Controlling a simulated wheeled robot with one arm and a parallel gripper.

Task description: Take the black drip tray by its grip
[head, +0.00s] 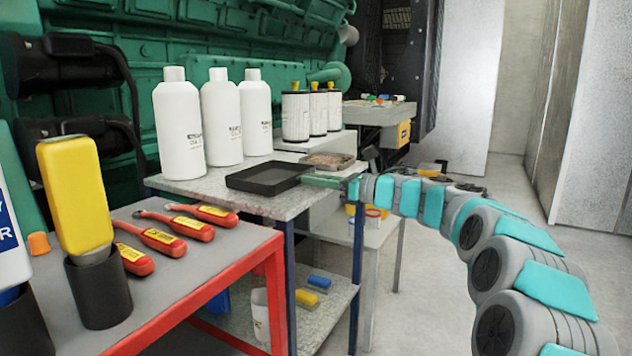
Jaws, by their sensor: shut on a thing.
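The black drip tray (270,178) is a shallow square tray. It sits near the front right part of the grey table with blue legs, below the white bottles. My arm reaches in from the right of the head view. My gripper (323,181) is at the tray's right side and is shut on the tray's grip. The fingertips and the grip itself are small here, and the grip is largely hidden by the gripper. The tray looks level and close to the tabletop; I cannot tell whether it touches it.
Several white bottles (221,117) stand behind the tray, with white filters (296,115) to their right. A shallow container (328,160) lies just behind my gripper. A red-edged bench (190,262) with red-handled tools (178,222) is in the left foreground. Open floor lies right.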

